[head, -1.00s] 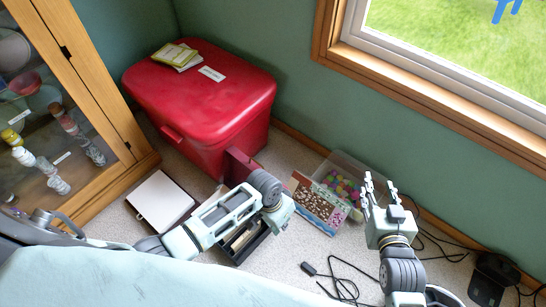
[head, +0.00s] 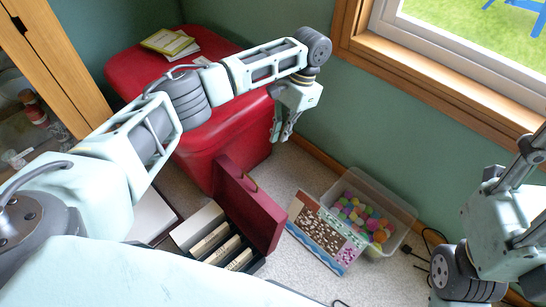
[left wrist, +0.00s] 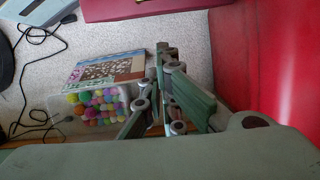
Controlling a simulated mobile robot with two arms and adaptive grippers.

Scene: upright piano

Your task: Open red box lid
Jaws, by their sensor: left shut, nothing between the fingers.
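The large red box (head: 225,155) stands in the corner with its lid (head: 135,75) down. My left arm reaches across the lid and hides much of its top and front. My left gripper (head: 279,133) is shut and empty, pointing down beside the box's right side. In the left wrist view its fingers (left wrist: 160,90) are together over the floor, and the red box (left wrist: 262,55) fills the right side. My right gripper (head: 528,165) is at the right edge of the head view, partly cut off; its finger opening cannot be made out.
Booklets (head: 170,42) lie on the lid. An open dark red case (head: 252,212) with light items stands in front of the box. A clear bin of coloured balls (head: 385,195) and a patterned picture box (head: 325,232) are to the right. Cables and a window wall bound the right.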

